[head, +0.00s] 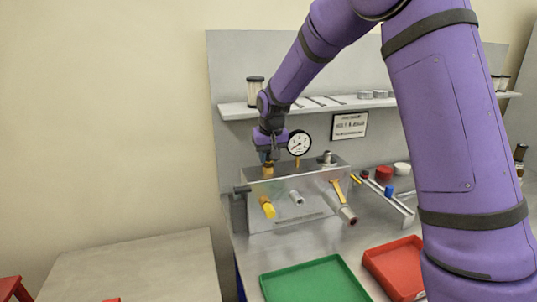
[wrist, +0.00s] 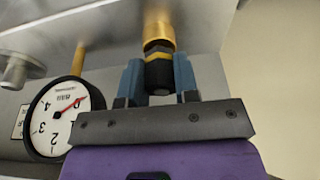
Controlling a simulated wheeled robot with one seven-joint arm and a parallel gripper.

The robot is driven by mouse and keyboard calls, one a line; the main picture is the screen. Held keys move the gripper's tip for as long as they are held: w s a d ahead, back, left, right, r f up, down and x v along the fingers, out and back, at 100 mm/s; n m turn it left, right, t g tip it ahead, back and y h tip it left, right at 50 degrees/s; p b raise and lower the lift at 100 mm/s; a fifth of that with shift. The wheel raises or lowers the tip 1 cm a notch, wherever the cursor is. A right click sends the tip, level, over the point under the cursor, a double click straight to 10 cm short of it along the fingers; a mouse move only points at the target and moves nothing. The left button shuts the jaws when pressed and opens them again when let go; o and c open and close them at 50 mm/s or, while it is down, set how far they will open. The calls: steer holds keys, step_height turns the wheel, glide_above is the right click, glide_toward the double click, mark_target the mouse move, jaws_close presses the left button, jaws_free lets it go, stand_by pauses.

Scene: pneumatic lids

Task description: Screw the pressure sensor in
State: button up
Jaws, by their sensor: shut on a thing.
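My gripper (head: 266,154) is above the left end of the grey metal block (head: 290,222), pointing down. In the wrist view its two blue-grey fingers (wrist: 158,66) stand on either side of the pressure sensor (wrist: 158,76), a dark body with a yellow band and a metal nut. The fingers are shut on it. The sensor lines up with the brass port (wrist: 160,32) on the block's top, which also shows in the head view (head: 268,172). The nut appears to meet the port; the thread is hidden, so I cannot tell how deep it sits.
A round dial gauge (head: 299,143) stands close to the right of my gripper. A metal fitting (head: 327,158) stands farther right on the block. Yellow and metal fittings project from its front. A green tray (head: 316,280) and a red tray (head: 394,266) lie in front; a shelf (head: 310,105) is behind.

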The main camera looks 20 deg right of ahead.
steer(key=m, duration=0.2)
steer(key=m+h, duration=0.1)
steer(key=m, duration=0.1)
steer(key=shift+a+m, duration=0.2)
steer(key=shift+m, duration=0.1)
steer(key=shift+w+m+g+h, duration=0.1)
steer(key=shift+m+g+h, duration=0.25)
steer(key=shift+m, duration=1.35)
steer(key=shift+a+m, duration=0.1)
steer(key=shift+m, duration=0.6)
steer(key=m+g+h, duration=0.1)
steer(key=m, duration=0.4)
steer(key=shift+w, duration=0.15)
steer(key=shift+m+g, duration=0.35)
steer(key=shift+m, duration=0.45)
